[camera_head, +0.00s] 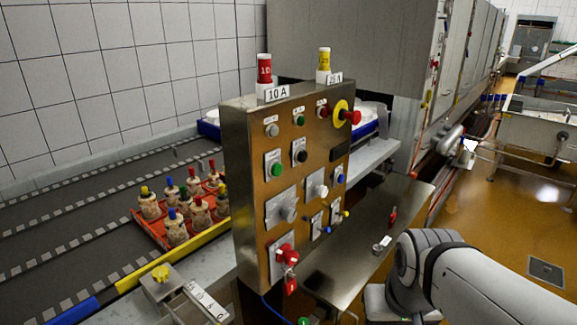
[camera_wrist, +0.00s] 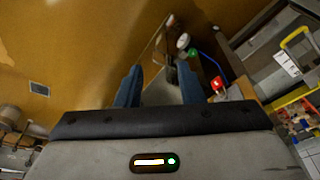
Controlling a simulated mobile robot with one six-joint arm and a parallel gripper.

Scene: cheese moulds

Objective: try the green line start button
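A steel control panel (camera_head: 247,190) stands in the middle of the camera_head view. A green push button (camera_head: 277,169) sits at its left middle, and a smaller green button or lamp (camera_head: 300,120) sits near the top. The labels are too small to read, so I cannot tell which one is the line start. In the camera_wrist view my gripper (camera_wrist: 160,82) shows two blue fingers apart with nothing between them. The fingers are not visible in the camera_head view; my arm is at the lower right, apart from the panel.
A red emergency knob (camera_head: 351,118) on a yellow ring sits at the panel's upper right. A red switch (camera_head: 286,254) carries a red padlock (camera_head: 291,285). A steel shelf (camera_head: 345,262) juts out beside the panel. An orange tray (camera_head: 150,229) of capped moulds sits on the conveyor behind.

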